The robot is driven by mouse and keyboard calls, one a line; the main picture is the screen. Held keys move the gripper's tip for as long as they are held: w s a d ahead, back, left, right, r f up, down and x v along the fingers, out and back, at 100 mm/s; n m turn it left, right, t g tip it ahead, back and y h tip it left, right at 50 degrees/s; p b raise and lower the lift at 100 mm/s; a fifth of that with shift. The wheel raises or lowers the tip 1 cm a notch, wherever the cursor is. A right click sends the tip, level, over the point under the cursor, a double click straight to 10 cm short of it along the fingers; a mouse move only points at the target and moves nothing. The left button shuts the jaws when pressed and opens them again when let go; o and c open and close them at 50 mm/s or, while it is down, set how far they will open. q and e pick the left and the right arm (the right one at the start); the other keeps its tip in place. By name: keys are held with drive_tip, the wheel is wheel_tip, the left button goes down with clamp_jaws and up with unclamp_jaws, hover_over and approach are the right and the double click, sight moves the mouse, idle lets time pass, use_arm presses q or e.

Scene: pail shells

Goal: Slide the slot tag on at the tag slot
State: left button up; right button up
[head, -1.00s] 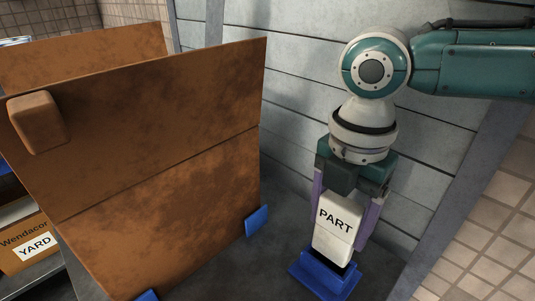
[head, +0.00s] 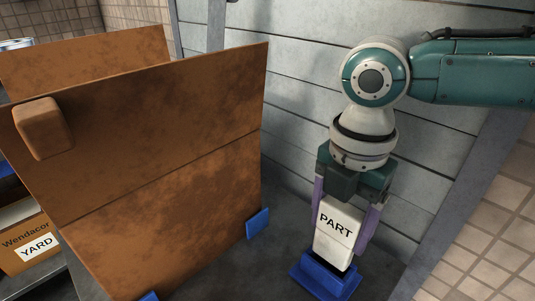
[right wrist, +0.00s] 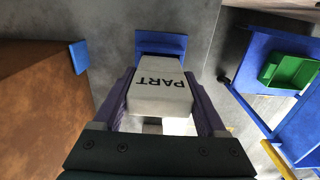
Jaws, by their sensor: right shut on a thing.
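My right gripper (head: 343,218) points down with its two purple fingers shut on a white block (head: 340,222) marked PART. The block also shows between the fingers in the right wrist view (right wrist: 160,90). The block's lower end meets a dark piece at a blue base (head: 325,277) on the grey surface. The blue base shows at the top of the right wrist view (right wrist: 161,43). I cannot tell how deep the block sits there, nor which piece is the slot tag or the tag slot. My left gripper is not in view.
A large brown, rusty-looking shell (head: 170,190) stands left of the gripper, with blue pieces (head: 257,223) at its foot. A YARD box (head: 28,245) is at far left. A grey slatted wall (head: 295,90) stands behind. Blue and green items (right wrist: 290,70) lie right in the wrist view.

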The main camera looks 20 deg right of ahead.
sight(344, 206)
drive_tip(key=shift+f+b, duration=0.75)
drive_tip(key=shift+f, duration=0.45)
drive_tip(key=shift+f+b, duration=0.95)
drive_tip(key=shift+f, duration=0.45)
drive_tip(key=o, duration=1.3)
drive_tip(key=shift+r, duration=0.1)
drive_tip(key=shift+r, duration=0.1)
wheel_tip(344, 206, up, 8)
drive_tip(key=shift+r+p, duration=0.25)
drive_tip(key=shift+p, duration=0.95)
drive_tip(key=shift+r, duration=0.65)
